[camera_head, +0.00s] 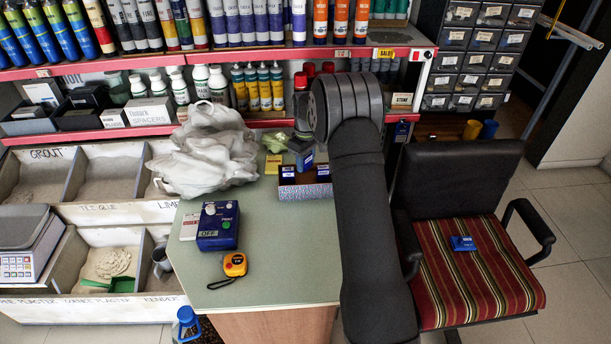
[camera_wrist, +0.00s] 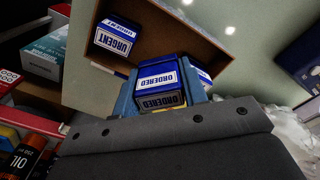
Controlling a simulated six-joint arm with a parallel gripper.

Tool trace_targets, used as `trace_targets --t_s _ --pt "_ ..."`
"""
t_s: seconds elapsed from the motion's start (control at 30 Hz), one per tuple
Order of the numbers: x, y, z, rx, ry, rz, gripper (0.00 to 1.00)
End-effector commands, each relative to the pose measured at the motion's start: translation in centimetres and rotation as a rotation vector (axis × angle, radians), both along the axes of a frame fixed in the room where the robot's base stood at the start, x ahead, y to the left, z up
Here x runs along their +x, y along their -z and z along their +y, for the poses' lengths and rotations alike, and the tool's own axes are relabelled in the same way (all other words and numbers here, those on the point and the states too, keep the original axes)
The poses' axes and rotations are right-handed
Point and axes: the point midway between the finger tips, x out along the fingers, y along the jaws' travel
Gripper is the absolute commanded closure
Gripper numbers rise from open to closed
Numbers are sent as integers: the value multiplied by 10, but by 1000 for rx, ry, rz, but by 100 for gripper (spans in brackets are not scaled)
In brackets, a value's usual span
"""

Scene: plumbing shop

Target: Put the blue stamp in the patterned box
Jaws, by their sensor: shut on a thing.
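My gripper (camera_wrist: 160,88) is shut on a blue stamp (camera_wrist: 158,80) labelled "ORDERED", with a blue finger on each side of it. In the head view the held stamp (camera_head: 306,160) is just above the patterned box (camera_head: 305,192), which stands on the table. The wrist view shows the box's brown inside (camera_wrist: 160,28). A blue "URGENT" stamp (camera_wrist: 116,36) lies in it, and another blue stamp shows partly behind the held one. I cannot tell whether the held stamp touches the box. Another blue stamp (camera_head: 463,243) lies on the striped chair seat.
The table (camera_head: 290,245) has free room at its front right. A blue box marked "OFF" (camera_head: 218,226), an orange tape measure (camera_head: 234,265) and a crumpled pale bag (camera_head: 210,150) stand to the left. Shelves of bottles and tubes are behind. An office chair (camera_head: 455,180) stands right.

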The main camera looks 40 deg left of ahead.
Motion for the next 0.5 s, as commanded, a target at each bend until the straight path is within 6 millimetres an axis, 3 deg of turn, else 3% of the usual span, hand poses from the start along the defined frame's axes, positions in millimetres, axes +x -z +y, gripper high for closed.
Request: trace_targets --t_s 0.5 --pt "0 55 0 1 1 -1 83"
